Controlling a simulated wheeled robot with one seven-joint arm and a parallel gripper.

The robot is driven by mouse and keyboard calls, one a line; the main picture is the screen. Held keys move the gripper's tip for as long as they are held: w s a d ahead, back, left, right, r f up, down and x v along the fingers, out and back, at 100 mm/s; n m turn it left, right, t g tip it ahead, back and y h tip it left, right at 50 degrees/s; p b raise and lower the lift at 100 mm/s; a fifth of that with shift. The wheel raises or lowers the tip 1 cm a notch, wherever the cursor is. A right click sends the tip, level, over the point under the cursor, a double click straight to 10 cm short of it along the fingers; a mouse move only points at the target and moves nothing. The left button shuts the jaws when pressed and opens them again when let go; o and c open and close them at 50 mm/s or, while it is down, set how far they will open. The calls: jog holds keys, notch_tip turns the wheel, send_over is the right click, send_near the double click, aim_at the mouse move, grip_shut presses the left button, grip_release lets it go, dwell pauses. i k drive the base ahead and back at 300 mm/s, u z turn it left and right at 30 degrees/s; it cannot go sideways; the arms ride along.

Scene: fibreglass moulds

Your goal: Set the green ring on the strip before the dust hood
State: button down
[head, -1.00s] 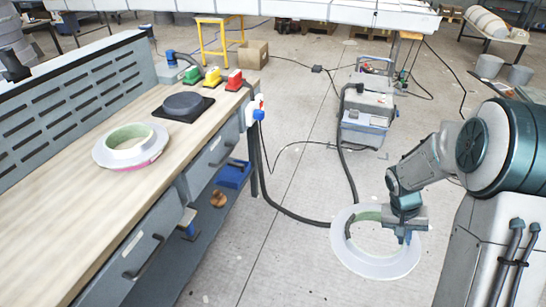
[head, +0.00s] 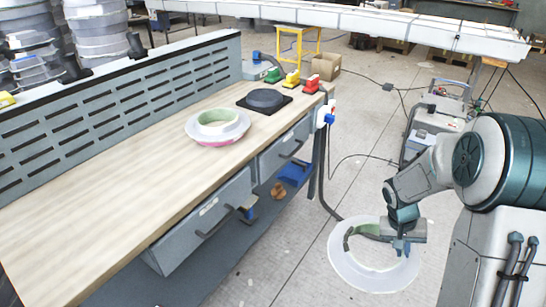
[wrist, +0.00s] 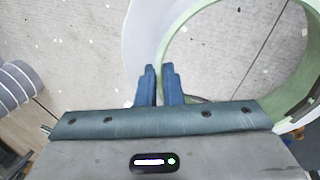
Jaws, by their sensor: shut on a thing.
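My gripper (head: 402,246) is shut on a ring with a pale green inner wall and a wide white flange (head: 345,268), held out over the floor right of the bench. In the wrist view my fingers (wrist: 165,72) are close together at the rim, beside the green wall (wrist: 293,112) and white flange (wrist: 142,35). A second white-flanged ring (head: 235,133) with a green collar and pink underside lies on the wooden bench (head: 115,190). I cannot clearly identify the dust hood or its strip; a grey unit with a dark hose (head: 257,68) stands at the bench's far end.
A dark round disc on a black square (head: 265,99) lies beyond the bench ring. Green (head: 273,75), yellow (head: 291,79) and red (head: 311,84) items stand at the far end. A slotted grey panel (head: 130,105) backs the bench. Bare wood fills its near part.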

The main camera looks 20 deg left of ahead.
aim_at(152, 169)
jog(key=u, duration=1.45)
